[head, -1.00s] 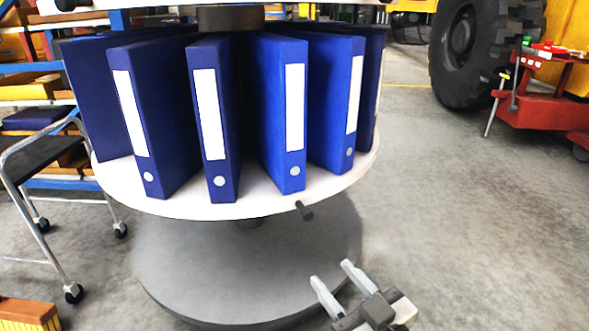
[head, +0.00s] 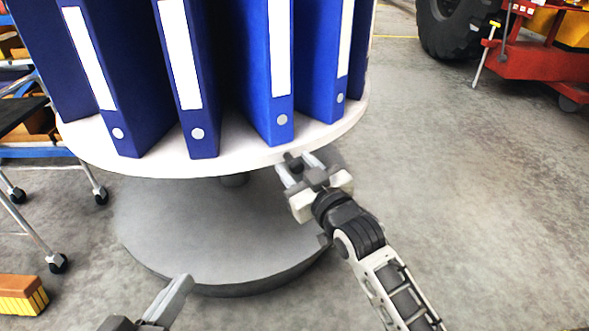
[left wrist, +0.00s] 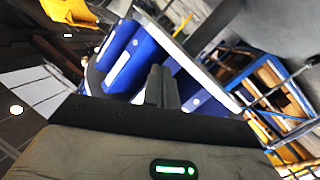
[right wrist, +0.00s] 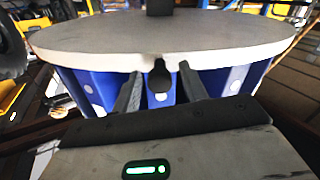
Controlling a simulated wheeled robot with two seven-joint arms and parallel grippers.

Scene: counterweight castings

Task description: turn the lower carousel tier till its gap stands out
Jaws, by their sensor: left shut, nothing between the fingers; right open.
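The lower carousel tier (head: 190,168) is a round white shelf with blue binders (head: 258,80) standing on it, their white labels facing out. A short dark peg (head: 291,158) sticks out from its front right rim. My right gripper (head: 294,164) is open at this peg. In the right wrist view the peg (right wrist: 159,76) stands between the two spread fingers (right wrist: 160,85); I see no clear contact. My left gripper (head: 187,281) is shut and empty, low in front of the carousel base; its fingers also show in the left wrist view (left wrist: 161,88). The tier's far side is hidden.
The grey round carousel base (head: 210,235) lies below the tier. A trolley with a dark top (head: 18,112) stands at left, with a yellow-orange box (head: 22,294) on the floor. A red cart (head: 525,62) and a large tyre (head: 455,28) are at far right. The right floor is clear.

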